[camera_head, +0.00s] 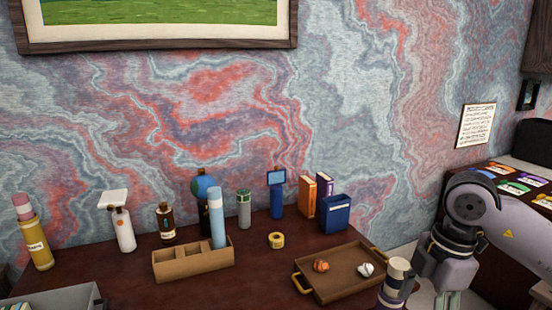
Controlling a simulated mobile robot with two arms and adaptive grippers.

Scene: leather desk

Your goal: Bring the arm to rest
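My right arm comes in from the right edge, beside the desk (255,285). Its gripper (447,300) points down at the bottom edge of the picture, right of the wooden tray. Its fingertips are cut off by the frame, so I cannot tell whether it is open or shut. No object shows in it. My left arm and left gripper are not in view.
A wooden tray (340,292) holds an orange lump and a white lump. A banded cylinder (395,278) stands close to my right gripper. A wooden organizer (195,268) holds a light blue bottle. Bottles and books (308,195) line the back; a grey bin (55,302) is lower left.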

